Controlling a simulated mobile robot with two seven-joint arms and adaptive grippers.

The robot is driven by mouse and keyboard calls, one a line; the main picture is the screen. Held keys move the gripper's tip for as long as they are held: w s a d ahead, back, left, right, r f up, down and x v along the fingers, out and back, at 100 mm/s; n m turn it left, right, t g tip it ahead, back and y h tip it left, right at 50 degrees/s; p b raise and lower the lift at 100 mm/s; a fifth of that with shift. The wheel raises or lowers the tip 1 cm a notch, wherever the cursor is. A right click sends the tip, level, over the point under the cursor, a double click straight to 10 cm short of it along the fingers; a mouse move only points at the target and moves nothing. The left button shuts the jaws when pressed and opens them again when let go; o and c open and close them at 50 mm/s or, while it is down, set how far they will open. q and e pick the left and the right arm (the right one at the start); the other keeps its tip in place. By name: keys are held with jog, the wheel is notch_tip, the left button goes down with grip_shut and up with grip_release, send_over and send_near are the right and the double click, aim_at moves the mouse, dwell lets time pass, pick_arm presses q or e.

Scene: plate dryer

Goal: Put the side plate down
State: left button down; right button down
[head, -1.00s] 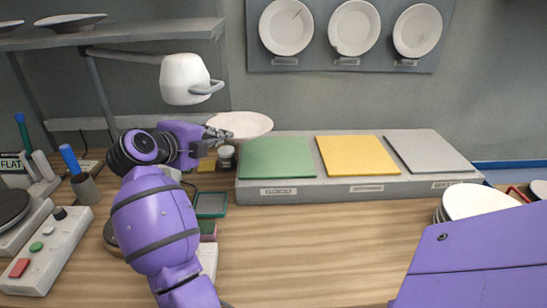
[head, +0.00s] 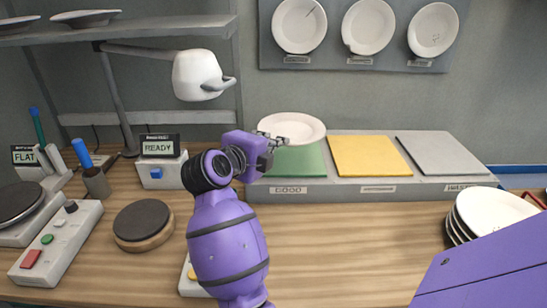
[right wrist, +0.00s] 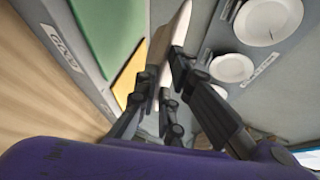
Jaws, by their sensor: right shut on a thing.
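My right gripper (head: 270,140) is shut on the rim of the white side plate (head: 298,124) in the head view. The plate is roughly level, at the back left of the green pad (head: 303,162) above the GOOD label. I cannot tell whether it touches the pad. In the right wrist view the plate (right wrist: 183,22) shows nearly edge-on between the fingers (right wrist: 166,68), with the green pad (right wrist: 108,30) to the left. My left gripper is not in view.
A yellow pad (head: 368,157) and a grey pad (head: 443,159) lie bare to the right on the grey block. Stacked plates (head: 490,212) stand at far right. Three plates hang on the wall board (head: 335,58). A lamp (head: 200,75) overhangs the left. The READY box (head: 160,165) stands left.

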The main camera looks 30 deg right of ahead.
jog(key=w, duration=0.1)
jog(key=w+d+f, duration=0.2)
jog(key=w, duration=0.1)
jog(key=shift+d, duration=0.15)
jog(key=w+f, duration=0.1)
jog(key=w+d+f, duration=0.1)
jog(key=f, duration=0.1)
jog(key=w+f, duration=0.1)
jog(key=f, duration=0.1)
jog(key=shift+w+d+b, duration=0.25)
jog(key=shift+d+b, duration=0.1)
jog(key=shift+b, duration=0.05)
jog(key=shift+w+d+f, duration=0.15)
jog(key=shift+w+f, duration=0.1)
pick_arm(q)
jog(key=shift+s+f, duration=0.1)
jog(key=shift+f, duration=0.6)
pick_arm(e)
jog(key=shift+w+f, duration=0.1)
jog(key=shift+f, duration=1.5)
jog(key=shift+f, duration=0.15)
jog(key=c, duration=1.9)
grip_release()
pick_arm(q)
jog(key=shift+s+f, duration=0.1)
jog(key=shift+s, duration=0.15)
pick_arm(e)
jog(key=shift+o, duration=0.2)
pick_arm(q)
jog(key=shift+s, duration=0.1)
